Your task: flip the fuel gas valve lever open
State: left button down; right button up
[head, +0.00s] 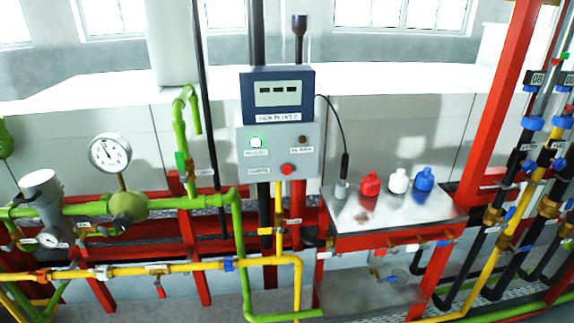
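A yellow pipe (190,267) runs across the lower left, then bends down near the middle. A small blue fitting (228,265) sits on it, and an orange fitting (42,275) is at its left. A thin yellow vertical pipe (279,205) comes down from the control box, with a small yellow handle-like part (279,231) on it. White tags near these parts are too small to read. I cannot tell which part is the fuel gas valve lever or how it is set. Neither of my grippers is in view.
A grey control box (300,165) with a display stands in the middle. Right of it, a metal shelf (350,215) holds red, white and blue bottles. Green pipes (215,200), a pressure gauge (110,153) and red frame posts (497,105) crowd the sides.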

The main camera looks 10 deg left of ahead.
aim_at(160, 289)
jog(key=u, duration=1.2)
